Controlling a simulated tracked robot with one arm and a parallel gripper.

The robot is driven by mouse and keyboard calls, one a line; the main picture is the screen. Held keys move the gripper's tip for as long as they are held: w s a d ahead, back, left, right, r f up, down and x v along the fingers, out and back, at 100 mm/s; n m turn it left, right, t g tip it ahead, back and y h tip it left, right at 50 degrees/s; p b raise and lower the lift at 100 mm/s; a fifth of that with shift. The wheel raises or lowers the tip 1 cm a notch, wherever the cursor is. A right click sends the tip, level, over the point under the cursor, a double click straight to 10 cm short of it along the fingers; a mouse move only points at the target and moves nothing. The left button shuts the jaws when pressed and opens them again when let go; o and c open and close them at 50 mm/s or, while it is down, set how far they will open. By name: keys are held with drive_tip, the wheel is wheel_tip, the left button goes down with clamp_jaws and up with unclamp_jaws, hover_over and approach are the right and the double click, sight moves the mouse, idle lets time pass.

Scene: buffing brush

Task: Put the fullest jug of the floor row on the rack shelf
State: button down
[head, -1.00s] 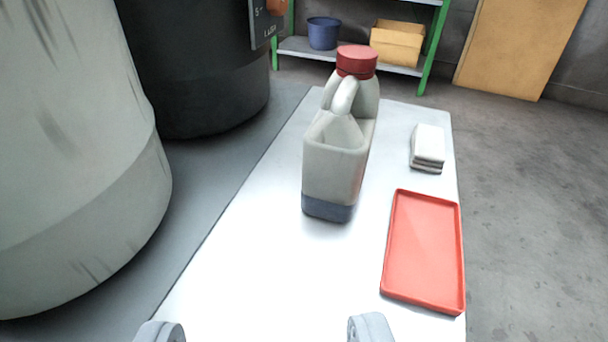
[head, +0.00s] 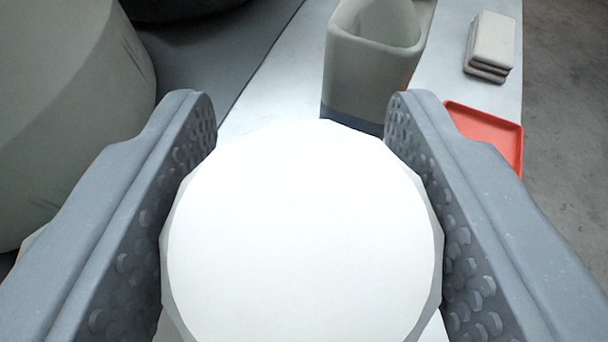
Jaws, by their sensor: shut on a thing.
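My gripper (head: 303,112) has its two grey, dimpled fingers on either side of a large white round thing (head: 303,235), and is shut on it. The thing looks like a white cap seen from above; whatever body it has below is mostly hidden. A grey jug (head: 365,65) with a dark blue band at its bottom stands on the pale bench just beyond the fingers. The fill of either cannot be told. Neither the floor row nor the rack shelf is in view.
The pale bench (head: 280,95) runs away from me. A stack of pale blocks (head: 491,45) and a red tray (head: 490,130) lie at its right side. A big pale drum (head: 70,110) stands at left. Grey floor (head: 565,110) shows at right.

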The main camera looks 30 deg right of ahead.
drive_tip(key=shift+f, duration=0.95)
drive_tip(key=c, duration=0.7)
unclamp_jaws()
drive_tip(key=p+v, duration=0.1)
drive_tip(key=v, duration=1.1)
drive_tip(key=shift+f, duration=0.1)
